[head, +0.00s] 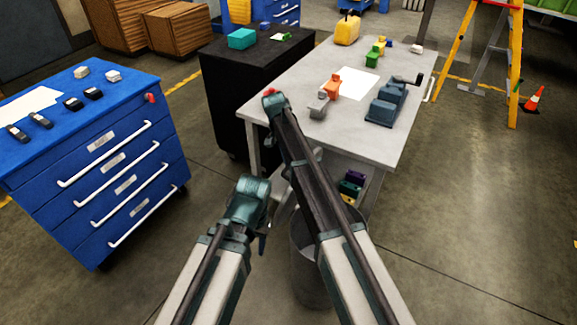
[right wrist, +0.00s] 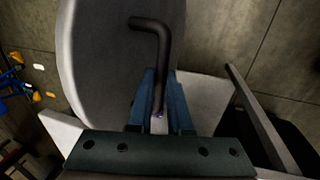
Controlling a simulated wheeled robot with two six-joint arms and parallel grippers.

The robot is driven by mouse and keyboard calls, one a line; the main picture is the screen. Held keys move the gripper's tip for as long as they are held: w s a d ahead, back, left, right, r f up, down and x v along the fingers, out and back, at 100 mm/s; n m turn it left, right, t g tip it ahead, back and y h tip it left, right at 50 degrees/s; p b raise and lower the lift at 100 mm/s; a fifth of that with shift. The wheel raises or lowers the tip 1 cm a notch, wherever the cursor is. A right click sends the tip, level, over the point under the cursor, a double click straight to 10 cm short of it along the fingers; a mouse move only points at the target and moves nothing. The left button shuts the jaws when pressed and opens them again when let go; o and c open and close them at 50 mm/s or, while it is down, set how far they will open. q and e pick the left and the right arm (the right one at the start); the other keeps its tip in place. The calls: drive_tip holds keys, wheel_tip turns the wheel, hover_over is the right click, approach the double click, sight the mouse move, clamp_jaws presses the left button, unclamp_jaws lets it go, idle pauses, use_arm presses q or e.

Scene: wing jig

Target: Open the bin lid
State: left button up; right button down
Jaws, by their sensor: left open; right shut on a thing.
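The bin (head: 309,288) is a dark grey cylinder on the floor beside the workbench, partly hidden behind my right arm in the head view. In the right wrist view, the grey round lid (right wrist: 100,70) fills the upper left and carries a black bent handle (right wrist: 152,24). My right gripper (right wrist: 160,108) is shut on the handle, with its blue fingers on either side of the bar. The right gripper's fingers are hidden in the head view. My left gripper (head: 262,242) is open and empty, left of the bin. How far the lid is raised cannot be told.
The grey workbench (head: 300,60) holds a blue vise (head: 385,105), an orange part (head: 333,86) and a yellow can (head: 347,29). A blue drawer cabinet (head: 115,170) stands left, a black cabinet (head: 225,85) behind.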

drive_tip(key=w+a+f+g+h+b, duration=0.1)
drive_tip(key=w+a+h+b, duration=0.1)
drive_tip(key=a, duration=0.3)
drive_tip(key=shift+w+a+g+b, duration=0.15)
drive_tip(key=shift+w+g+b, duration=0.2)
drive_tip(key=shift+w, duration=0.5)
drive_tip(key=shift+f, duration=0.1)
drive_tip(key=c, duration=0.8)
unclamp_jaws()
drive_tip(key=shift+c, duration=0.2)
